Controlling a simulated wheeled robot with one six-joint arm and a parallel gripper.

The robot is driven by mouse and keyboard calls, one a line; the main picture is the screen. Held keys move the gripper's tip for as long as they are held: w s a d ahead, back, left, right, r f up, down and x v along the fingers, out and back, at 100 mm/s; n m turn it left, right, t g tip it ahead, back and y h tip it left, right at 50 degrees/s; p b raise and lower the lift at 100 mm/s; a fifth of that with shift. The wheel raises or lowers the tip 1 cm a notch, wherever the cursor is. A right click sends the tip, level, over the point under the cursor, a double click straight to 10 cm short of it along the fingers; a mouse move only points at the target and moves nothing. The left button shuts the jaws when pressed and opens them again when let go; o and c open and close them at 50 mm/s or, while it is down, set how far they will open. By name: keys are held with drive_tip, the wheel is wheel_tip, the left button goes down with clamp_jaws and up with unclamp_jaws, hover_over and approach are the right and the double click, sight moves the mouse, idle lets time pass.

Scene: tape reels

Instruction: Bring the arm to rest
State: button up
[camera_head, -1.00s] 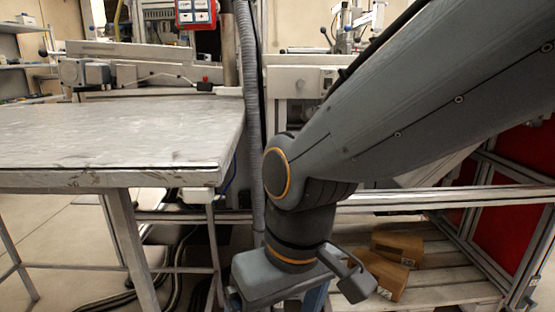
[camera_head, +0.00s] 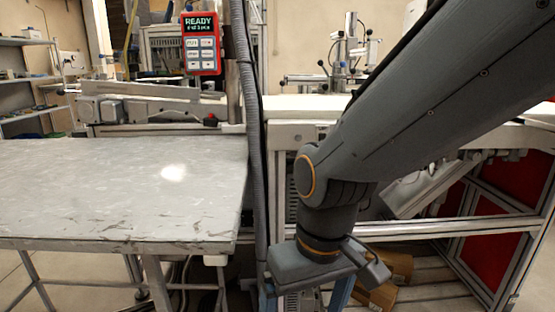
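My grey arm (camera_head: 430,110) comes in from the upper right and slopes down to an orange-ringed joint (camera_head: 306,177). Below it the wrist points down and ends in a wide grey block, my gripper (camera_head: 318,268), low in the middle of the view. Its fingers cannot be made out clearly, so I cannot tell whether it is open or shut. No reel shows in its grasp. It hangs to the right of the metal table and in front of a pale frame.
The bare metal table (camera_head: 110,190) fills the left. A grey corrugated hose (camera_head: 254,130) runs down beside it. A red panel (camera_head: 201,44) reads READY. Cardboard boxes (camera_head: 378,297) lie low behind my gripper, partly hidden. A red-panelled frame (camera_head: 500,240) stands at the right.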

drive_tip(key=s+d+r+m+p, duration=0.1)
drive_tip(key=d+r+m+p, duration=0.1)
drive_tip(key=d+r+p, duration=0.5)
drive_tip(key=s+d+r+m+h+p, duration=0.1)
drive_tip(key=d+r+m+p, duration=0.1)
drive_tip(key=d+r+p, duration=0.6)
wheel_tip(320, 180, up, 5)
drive_tip(key=p, duration=0.9)
drive_tip(key=shift+f, duration=0.2)
drive_tip(key=shift+d, duration=0.1)
